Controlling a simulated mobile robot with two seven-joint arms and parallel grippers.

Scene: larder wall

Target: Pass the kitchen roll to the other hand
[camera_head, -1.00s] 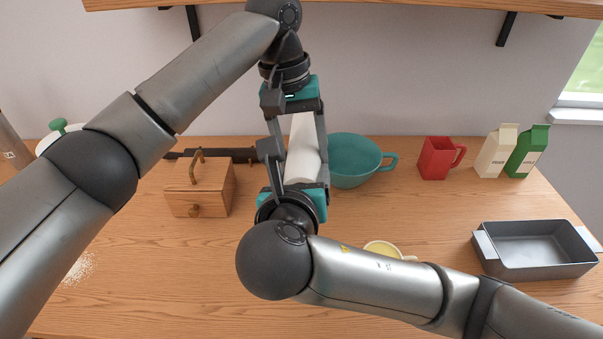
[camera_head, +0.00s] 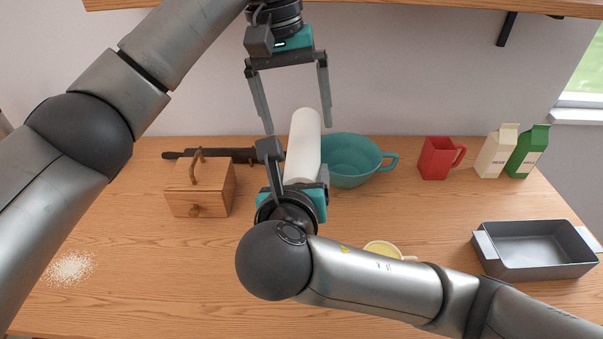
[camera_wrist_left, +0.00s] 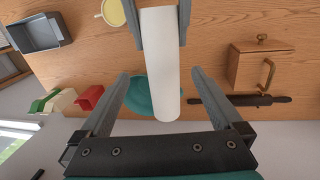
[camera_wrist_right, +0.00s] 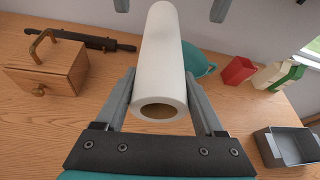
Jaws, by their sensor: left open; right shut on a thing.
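The white kitchen roll (camera_head: 303,145) is held up above the table by my right gripper (camera_head: 293,180), which is shut on its near, lower end. In the right wrist view the roll (camera_wrist_right: 160,60) sits between both fingers, its hollow end facing the camera. My left gripper (camera_head: 295,115) is open and empty, above and behind the roll's far end in the head view. In the left wrist view the roll (camera_wrist_left: 160,65) points towards the space between the open left fingers (camera_wrist_left: 155,85), with a gap around it.
A teal bowl (camera_head: 350,160) stands behind the roll. A wooden box (camera_head: 200,190) and a dark rolling pin (camera_head: 225,154) are left. A red mug (camera_head: 437,158), two cartons (camera_head: 527,150), a grey tin (camera_head: 535,245) and a cream cup (camera_head: 383,249) are right. A shelf (camera_head: 400,5) overhangs.

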